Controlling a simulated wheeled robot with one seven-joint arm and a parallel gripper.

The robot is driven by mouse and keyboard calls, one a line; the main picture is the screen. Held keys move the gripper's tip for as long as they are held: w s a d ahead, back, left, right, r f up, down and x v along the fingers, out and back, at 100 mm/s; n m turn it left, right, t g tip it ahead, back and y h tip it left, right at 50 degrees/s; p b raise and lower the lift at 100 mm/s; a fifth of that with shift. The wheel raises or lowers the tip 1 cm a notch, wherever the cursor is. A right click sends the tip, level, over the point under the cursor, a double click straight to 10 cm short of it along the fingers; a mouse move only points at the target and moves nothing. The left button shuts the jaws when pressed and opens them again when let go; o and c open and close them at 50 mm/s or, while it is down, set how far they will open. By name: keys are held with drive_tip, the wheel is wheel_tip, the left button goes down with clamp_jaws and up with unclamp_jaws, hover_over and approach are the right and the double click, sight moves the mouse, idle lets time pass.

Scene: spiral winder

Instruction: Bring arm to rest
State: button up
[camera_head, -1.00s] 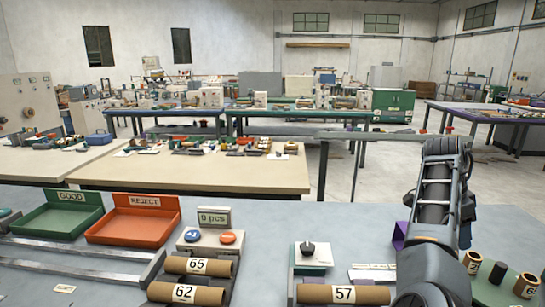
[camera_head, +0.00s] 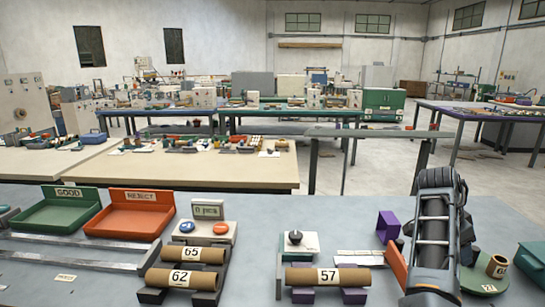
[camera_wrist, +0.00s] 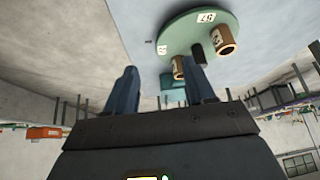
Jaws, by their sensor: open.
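My arm (camera_head: 434,230) stands at the right of the head view, over the grey bench. My gripper (camera_wrist: 160,82) shows in the wrist view with two dark blue fingers spread apart and nothing between them. Its fingertips are hidden from the head view. Brown cardboard tubes marked 65 (camera_head: 190,254), 62 (camera_head: 180,278) and 57 (camera_head: 327,277) lie on holders on the bench. A round green plate (camera_head: 488,282) with an upright brown tube (camera_head: 497,266) is right of my arm. The plate also shows in the wrist view (camera_wrist: 197,31), beyond the fingers.
A green GOOD tray (camera_head: 58,213) and an orange REJECT tray (camera_head: 132,219) stand at left. A counter box (camera_head: 206,225), a knob box (camera_head: 297,242) and a purple piece (camera_head: 387,227) are on the bench. A teal box (camera_head: 531,262) is at the right edge.

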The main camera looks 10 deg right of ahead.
drive_tip(key=s+f+n+t+h, duration=0.3)
drive_tip(key=s+f+n, duration=0.35)
drive_tip(key=f, duration=0.25)
drive_tip(key=s+a+f+n+t, duration=0.5)
drive_tip(key=s+a+n, duration=0.1)
drive_tip(key=s, duration=0.2)
drive_tip(key=s+a+r+n+t+y, duration=0.3)
drive_tip(key=s+a+n+t+y, duration=0.3)
drive_tip(key=s+a, duration=1.1)
drive_tip(key=s+a+r+n+t+y, duration=0.1)
drive_tip(key=s+a+r+y, duration=0.2)
drive_tip(key=s+a+r, duration=0.9)
wheel_tip(320, 180, down, 9)
drive_tip(key=w+b, duration=0.1)
drive_tip(key=b, duration=0.9)
drive_tip(key=shift+w+d+f, duration=0.15)
drive_tip(key=shift+d, duration=0.3)
